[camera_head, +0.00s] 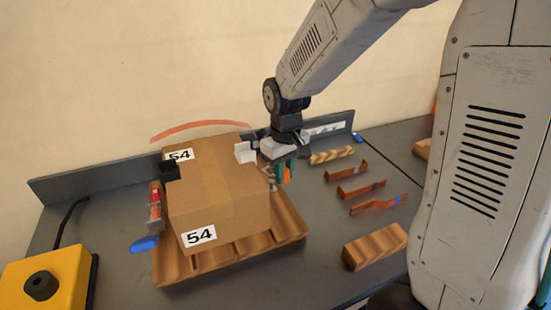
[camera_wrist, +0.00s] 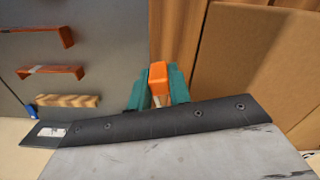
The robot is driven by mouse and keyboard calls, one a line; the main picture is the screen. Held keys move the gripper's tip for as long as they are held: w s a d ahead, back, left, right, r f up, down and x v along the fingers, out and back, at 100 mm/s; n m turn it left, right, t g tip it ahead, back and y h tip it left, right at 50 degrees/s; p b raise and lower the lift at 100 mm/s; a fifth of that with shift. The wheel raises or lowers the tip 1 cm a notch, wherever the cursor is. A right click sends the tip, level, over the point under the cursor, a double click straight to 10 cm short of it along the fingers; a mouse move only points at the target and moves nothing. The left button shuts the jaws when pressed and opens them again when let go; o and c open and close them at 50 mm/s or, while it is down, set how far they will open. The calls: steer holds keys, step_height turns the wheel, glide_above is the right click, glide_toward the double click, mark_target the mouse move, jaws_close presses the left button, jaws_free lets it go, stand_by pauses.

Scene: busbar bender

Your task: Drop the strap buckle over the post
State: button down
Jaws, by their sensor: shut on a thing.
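My gripper (camera_head: 284,173) hangs at the right side of the cardboard box (camera_head: 222,202), below the level of its top. Its teal fingers are shut on a small orange piece that looks like the strap buckle (camera_head: 288,173). In the wrist view the orange buckle (camera_wrist: 158,78) sits between the teal fingers. The orange-red strap (camera_head: 200,126) arches above the back of the box. A small grey metal piece (camera_head: 269,178) stands beside the box, left of my fingers; I cannot tell if it is the post. The buckle's opening is hidden.
The box sits on a wooden pallet (camera_head: 245,252). A white corner piece (camera_head: 245,152) is on its top edge. Bent copper bars (camera_head: 360,190) and wooden blocks (camera_head: 375,246) lie to the right. A dark rail (camera_head: 95,181) runs along the back. A yellow button box (camera_head: 45,278) stands front left.

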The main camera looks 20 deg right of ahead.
steer(key=shift+w, duration=0.15)
steer(key=shift+f, duration=3.15)
steer(key=c, duration=1.2)
jaws_free()
steer(key=shift+r, duration=0.15)
